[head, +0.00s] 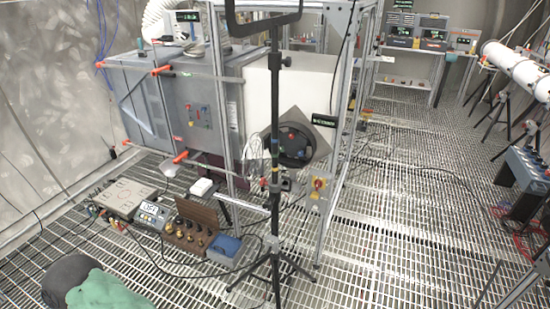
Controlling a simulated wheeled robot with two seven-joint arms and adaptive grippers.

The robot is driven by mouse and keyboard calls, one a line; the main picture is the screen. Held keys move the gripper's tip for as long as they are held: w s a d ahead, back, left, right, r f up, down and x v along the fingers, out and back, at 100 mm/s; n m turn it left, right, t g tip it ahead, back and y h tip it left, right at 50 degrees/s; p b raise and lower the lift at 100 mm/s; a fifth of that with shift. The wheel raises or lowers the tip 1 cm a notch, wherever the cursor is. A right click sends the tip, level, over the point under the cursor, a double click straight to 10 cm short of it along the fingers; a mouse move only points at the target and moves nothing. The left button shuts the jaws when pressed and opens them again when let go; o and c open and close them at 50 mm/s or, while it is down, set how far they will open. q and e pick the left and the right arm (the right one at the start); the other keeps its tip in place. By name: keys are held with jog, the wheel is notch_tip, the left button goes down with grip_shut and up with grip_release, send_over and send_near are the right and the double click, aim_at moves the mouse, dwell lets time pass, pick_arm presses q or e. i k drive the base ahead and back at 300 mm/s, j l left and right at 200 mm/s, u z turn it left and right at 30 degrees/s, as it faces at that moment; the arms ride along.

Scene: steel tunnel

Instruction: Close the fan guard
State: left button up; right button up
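A round dark fan (284,146) sits in a tilted square grey plate (318,124) on the front of a large white box (258,92), inside a metal frame. A small reddish spot shows at the fan's middle. A dark stand pole passes in front of the fan and hides its left part. I cannot make out a separate guard, nor tell whether it stands open. Neither of my grippers is in view.
A tripod stand (274,258) stands on the grating before the fan. A wooden block with several knobs (192,226), a blue box (224,249) and meters lie left of it. A green item (105,292) is at bottom left. Grating (400,230) to the right is mostly clear.

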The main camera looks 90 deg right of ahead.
aim_at(242, 163)
jog(key=i+l+z, duration=0.1)
jog(key=z, duration=0.3)
jog(key=i+z, duration=0.3)
jog(key=z, duration=0.15)
jog(key=i+j+z, duration=0.1)
jog(key=z, duration=0.3)
jog(key=i+j+z, duration=0.15)
jog(key=z, duration=0.25)
jog(key=i+j+z, duration=0.2)
jog(key=z, duration=0.25)
jog(key=i+j+z, duration=0.15)
jog(key=i+z, duration=0.15)
jog(key=z, duration=0.2)
jog(key=i+j+z, duration=0.25)
jog(key=z, duration=0.2)
jog(key=i+j+z, duration=0.2)
jog(key=j+z, duration=0.3)
jog(key=i+j+z, duration=0.15)
jog(key=j+z, duration=0.3)
jog(key=i+j+z, duration=0.4)
jog(key=j, duration=0.25)
jog(key=k, duration=0.1)
